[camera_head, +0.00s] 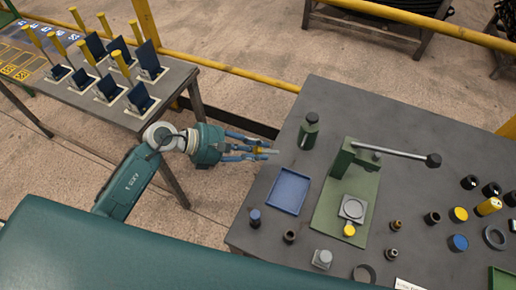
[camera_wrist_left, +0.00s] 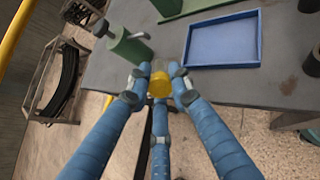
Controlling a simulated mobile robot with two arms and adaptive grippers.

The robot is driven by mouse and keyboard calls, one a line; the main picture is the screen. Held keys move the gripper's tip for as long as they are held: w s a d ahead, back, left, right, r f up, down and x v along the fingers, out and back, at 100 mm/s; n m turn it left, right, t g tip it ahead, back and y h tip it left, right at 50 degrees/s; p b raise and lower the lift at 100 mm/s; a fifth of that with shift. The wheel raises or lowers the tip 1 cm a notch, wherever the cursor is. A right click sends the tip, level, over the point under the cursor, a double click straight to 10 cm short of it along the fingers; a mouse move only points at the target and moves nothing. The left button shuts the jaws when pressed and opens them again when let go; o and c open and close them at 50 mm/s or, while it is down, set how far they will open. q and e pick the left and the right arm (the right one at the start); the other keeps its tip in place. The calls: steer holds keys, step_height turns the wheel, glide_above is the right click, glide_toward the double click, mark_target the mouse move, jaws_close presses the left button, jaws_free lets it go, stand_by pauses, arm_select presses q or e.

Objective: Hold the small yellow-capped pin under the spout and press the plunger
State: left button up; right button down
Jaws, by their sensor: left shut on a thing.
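My left gripper (camera_head: 266,151) is shut on the small yellow-capped pin (camera_head: 259,150), near the left edge of the grey table. In the left wrist view, the pin's round yellow cap (camera_wrist_left: 159,85) shows between the blue fingers (camera_wrist_left: 158,80); most of its shaft is hidden. A green bottle (camera_head: 309,131) with a dark top stands on the table, right of and beyond the fingertips. In the left wrist view the bottle (camera_wrist_left: 130,46) shows a dark top piece (camera_wrist_left: 101,28) and a thin side spout. The pin is apart from the bottle. My right gripper is not in view.
A blue tray (camera_head: 289,191) lies right of the gripper, beside a green lever press (camera_head: 340,200). Several small dark, yellow and blue parts stand further right. A rack table (camera_head: 172,82) with several yellow-handled pins and dark blocks stands at the back left.

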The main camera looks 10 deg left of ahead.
mark_target(278, 153)
arm_select(q)
steer(key=shift+w+d+b, duration=0.1)
steer(key=shift+b, duration=0.25)
steer(key=shift+c, duration=0.2)
steer(key=shift+w+d+f+b, duration=0.25)
steer(key=shift+d+f+b, duration=0.15)
steer(key=shift+d, duration=0.1)
steer(key=shift+b+x, duration=1.7)
steer(key=shift+x, duration=1.6)
steer(key=shift+b+x, duration=0.35)
steer(key=shift+x, duration=0.5)
steer(key=shift+r, duration=0.1)
